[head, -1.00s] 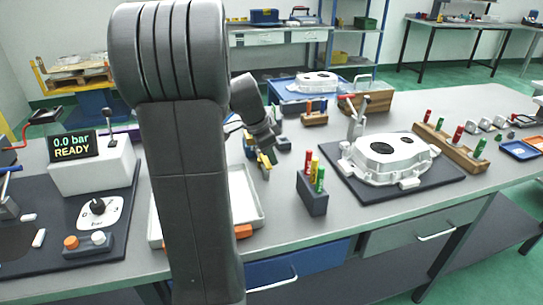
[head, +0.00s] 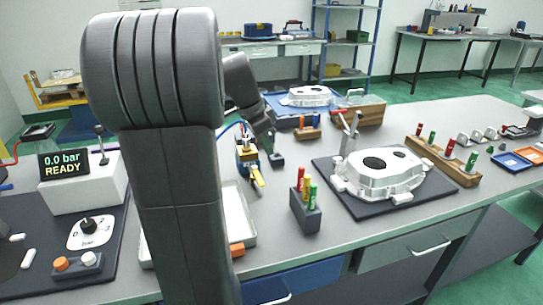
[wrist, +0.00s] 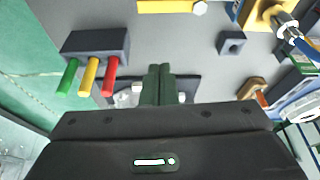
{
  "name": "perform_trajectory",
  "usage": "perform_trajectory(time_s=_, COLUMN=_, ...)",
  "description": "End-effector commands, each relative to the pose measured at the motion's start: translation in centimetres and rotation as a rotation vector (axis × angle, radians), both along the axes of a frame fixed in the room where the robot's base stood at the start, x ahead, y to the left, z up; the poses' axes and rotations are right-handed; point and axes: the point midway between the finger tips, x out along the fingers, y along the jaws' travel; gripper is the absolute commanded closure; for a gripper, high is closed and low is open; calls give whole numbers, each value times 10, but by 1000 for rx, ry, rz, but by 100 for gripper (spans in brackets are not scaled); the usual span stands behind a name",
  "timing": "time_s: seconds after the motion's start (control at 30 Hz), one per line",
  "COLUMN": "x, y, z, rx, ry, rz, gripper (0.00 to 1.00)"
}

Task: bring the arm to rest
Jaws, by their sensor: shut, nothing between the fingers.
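My gripper (wrist: 160,84) shows in the wrist view, its two dark fingers together with nothing between them. It is above the grey bench, with the block of red, yellow and green pins (wrist: 96,45) to its left. Part of a dark mat with white parts on it (wrist: 126,96) shows behind the fingers, mostly hidden by my gripper body. In the head view my large dark arm link stands upright at the left of centre, with a slimmer link behind it. I cannot make out the fingers there.
The pin block (head: 306,208) stands near the bench front. A white casting (head: 384,172) sits on a dark mat (head: 452,194) to its right. A yellow-and-blue tool (head: 248,160) and a white tray (head: 240,212) are close to my arm. A display box (head: 82,192) stands left.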

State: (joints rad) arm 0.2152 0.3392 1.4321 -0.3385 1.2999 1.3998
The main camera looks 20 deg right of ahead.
Motion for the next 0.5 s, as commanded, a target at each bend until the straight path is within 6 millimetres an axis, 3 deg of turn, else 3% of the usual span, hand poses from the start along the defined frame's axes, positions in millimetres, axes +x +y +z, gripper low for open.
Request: perform_trajectory(time_s=0.5, x=0, y=2, z=7, rx=0, ry=-1, rz=0, gripper=100)
